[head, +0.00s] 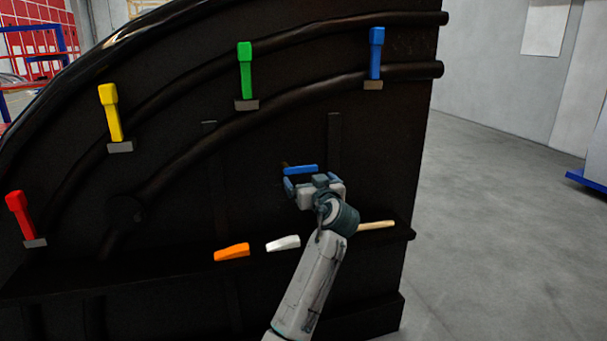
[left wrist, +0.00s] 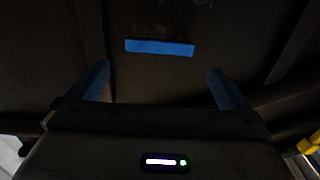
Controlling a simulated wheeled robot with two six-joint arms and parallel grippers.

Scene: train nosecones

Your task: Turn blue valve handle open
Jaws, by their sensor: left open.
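A short blue bar handle (head: 301,169) sits level against the dark panel (head: 250,205), just beyond my left gripper (head: 306,184). A second blue handle (head: 375,52) stands upright at the panel's upper right, well away from the gripper. My left gripper is open and empty. In the left wrist view a level blue bar (left wrist: 160,47) lies ahead, between and beyond the two spread fingers (left wrist: 162,85), and looks apart from them. My right gripper is in neither view.
Green (head: 245,70), yellow (head: 110,112) and red (head: 20,216) upright handles line the curved pipes. Orange (head: 231,252) and white (head: 283,243) handles and a tan rod (head: 376,225) are along the lower ledge. Open grey floor (head: 490,220) lies right.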

